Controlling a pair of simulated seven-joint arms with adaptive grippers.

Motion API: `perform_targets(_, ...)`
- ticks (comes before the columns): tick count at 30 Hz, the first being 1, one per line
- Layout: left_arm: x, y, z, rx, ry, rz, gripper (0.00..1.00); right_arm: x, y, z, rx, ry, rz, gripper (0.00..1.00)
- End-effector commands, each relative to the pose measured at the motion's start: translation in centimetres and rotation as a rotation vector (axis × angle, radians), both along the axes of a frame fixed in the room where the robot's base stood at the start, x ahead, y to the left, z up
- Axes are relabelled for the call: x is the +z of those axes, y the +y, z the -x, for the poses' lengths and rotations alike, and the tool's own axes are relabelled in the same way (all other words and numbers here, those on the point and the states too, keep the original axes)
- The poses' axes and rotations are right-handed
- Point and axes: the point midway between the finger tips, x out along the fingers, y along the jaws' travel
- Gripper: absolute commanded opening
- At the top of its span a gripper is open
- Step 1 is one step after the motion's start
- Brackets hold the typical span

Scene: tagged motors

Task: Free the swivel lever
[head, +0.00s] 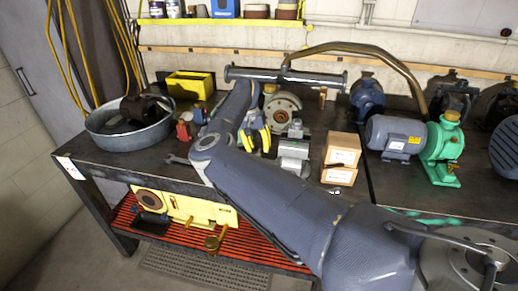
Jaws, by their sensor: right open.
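My right arm reaches in from the lower right across the workbench (110,162). Its gripper (256,142) is open, with yellow-and-blue fingers pointing down near the round grey flange (282,112) and the small silver motor (293,150). I see nothing held between the fingers. I cannot tell for sure which part is the swivel lever, and my arm hides part of the bench. No tag on a motor is readable. My left gripper is not in view.
A metal tub (128,138) holds a dark part at the left. Cardboard boxes (341,150), a blue-grey motor (396,138) and a green pump (443,150) stand to the right. A long grey bar (285,77) lies behind. A yellow machine (185,207) sits on the red lower shelf (205,246).

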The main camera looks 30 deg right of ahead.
Motion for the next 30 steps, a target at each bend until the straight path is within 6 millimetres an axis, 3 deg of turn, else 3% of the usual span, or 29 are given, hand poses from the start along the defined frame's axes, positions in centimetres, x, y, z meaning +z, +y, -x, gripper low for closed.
perform_targets(15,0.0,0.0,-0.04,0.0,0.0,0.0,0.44,-0.75,-0.13,0.13,0.0,0.0,0.0,0.4)
perform_targets(25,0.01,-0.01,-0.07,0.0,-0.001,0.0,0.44,-0.73,-0.12,0.12,0.0,0.0,0.0,0.02)
perform_targets(30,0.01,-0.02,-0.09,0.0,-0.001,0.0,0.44,-0.73,-0.11,0.11,0.0,0.0,0.0,0.0)
